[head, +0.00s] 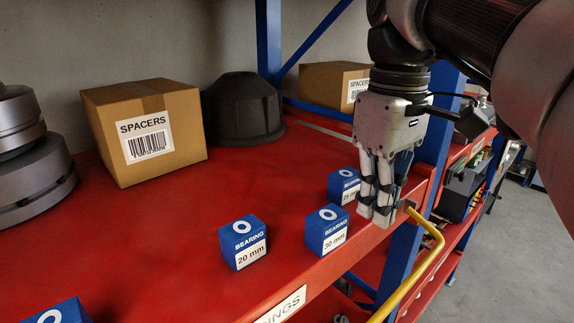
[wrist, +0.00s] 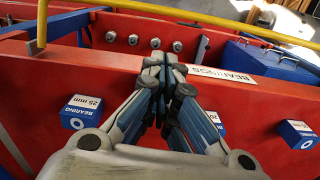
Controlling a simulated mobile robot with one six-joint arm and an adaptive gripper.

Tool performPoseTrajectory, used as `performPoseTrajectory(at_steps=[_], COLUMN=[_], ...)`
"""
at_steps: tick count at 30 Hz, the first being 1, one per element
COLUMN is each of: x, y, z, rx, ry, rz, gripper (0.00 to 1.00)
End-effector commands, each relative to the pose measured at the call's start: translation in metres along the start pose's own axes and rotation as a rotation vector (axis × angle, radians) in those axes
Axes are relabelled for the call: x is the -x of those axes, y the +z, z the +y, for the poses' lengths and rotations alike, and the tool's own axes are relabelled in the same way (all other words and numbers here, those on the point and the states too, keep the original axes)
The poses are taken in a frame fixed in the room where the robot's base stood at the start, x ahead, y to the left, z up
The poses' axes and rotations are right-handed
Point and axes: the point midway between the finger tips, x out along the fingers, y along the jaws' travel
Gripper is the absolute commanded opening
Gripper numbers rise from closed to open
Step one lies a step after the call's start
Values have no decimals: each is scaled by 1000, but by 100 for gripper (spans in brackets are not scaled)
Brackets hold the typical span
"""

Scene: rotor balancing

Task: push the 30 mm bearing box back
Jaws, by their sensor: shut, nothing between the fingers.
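The 30 mm bearing box (head: 328,230), a small blue cube with a white label, stands on the red shelf (head: 180,245) near its front edge. The 25 mm box (head: 343,186) is behind it and the 20 mm box (head: 243,242) is to its left. My gripper (head: 374,216) points down at the shelf's front edge, right of the 30 mm box and apart from it. Its fingers are shut and empty. In the wrist view, the fingers (wrist: 163,66) partly hide a blue box (wrist: 215,122), which seems to be the 30 mm one.
A spacers carton (head: 145,130) and a dark domed part (head: 242,105) stand at the back. Grey discs (head: 30,165) are at the left. A blue upright (head: 402,262) and a yellow bar (head: 432,245) are close to my gripper.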

Motion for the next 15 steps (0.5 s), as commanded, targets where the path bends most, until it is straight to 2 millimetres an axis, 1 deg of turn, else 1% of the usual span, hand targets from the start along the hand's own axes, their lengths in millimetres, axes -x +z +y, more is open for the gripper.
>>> performPoseTrajectory(at_steps=[5, 15], x=[-25, -97], y=[1, 1], z=[-1, -1], rx=[0, -1], ry=[-2, -2], rz=[-4, -3], gripper=[0, 0])
